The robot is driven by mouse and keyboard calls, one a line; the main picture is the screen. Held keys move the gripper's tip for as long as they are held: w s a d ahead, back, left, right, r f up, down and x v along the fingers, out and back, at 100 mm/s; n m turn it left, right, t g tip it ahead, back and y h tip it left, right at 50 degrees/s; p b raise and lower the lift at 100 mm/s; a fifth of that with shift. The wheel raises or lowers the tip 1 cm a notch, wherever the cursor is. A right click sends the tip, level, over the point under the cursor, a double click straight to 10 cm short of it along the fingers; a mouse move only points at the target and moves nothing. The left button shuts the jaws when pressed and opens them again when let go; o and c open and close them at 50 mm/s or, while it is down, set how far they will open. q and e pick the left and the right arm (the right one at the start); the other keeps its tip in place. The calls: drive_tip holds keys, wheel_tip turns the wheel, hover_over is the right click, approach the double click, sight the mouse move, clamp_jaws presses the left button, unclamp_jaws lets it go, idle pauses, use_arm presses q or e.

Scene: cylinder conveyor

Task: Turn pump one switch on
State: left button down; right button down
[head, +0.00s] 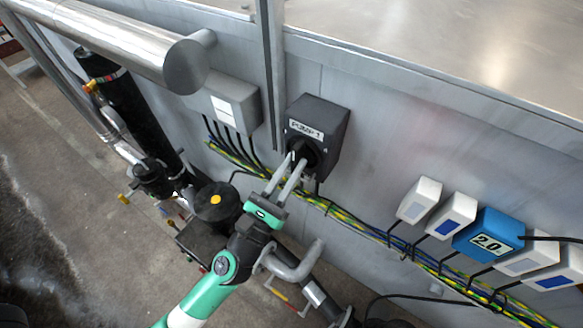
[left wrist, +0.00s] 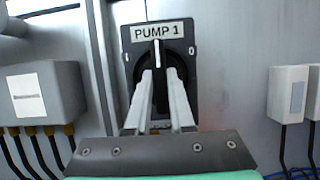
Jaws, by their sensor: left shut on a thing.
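The pump one switch is a dark grey box (head: 330,118) on the metal wall, labelled "PUMP 1", with a black rotary knob (head: 308,151) on its front. In the left wrist view the box (left wrist: 180,62) is centred, and the knob's handle (left wrist: 157,55) with a white mark stands upright between the fingertips. My left gripper (head: 298,160) reaches up from below; its two pale fingers (left wrist: 158,80) are shut on the knob, one on each side. The fingers hide part of the knob. My right gripper is not in view.
A light grey box (head: 232,104) with cables is left of the switch. A vertical metal post (head: 271,70) runs close to the switch's left side. Yellow-green cables (head: 345,215) run below. White boxes and a blue box (head: 488,234) are at right. Pipes (head: 150,55) fill the left.

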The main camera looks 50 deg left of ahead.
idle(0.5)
use_arm(q)
drive_tip(key=c, duration=0.8)
unclamp_jaws()
drive_tip(key=b+v, duration=0.5)
drive_tip(key=v, duration=0.6)
drive_tip(key=shift+s+d+f+b, duration=0.1)
drive_tip(key=shift+s+b, duration=0.15)
drive_tip(key=shift+b, duration=0.05)
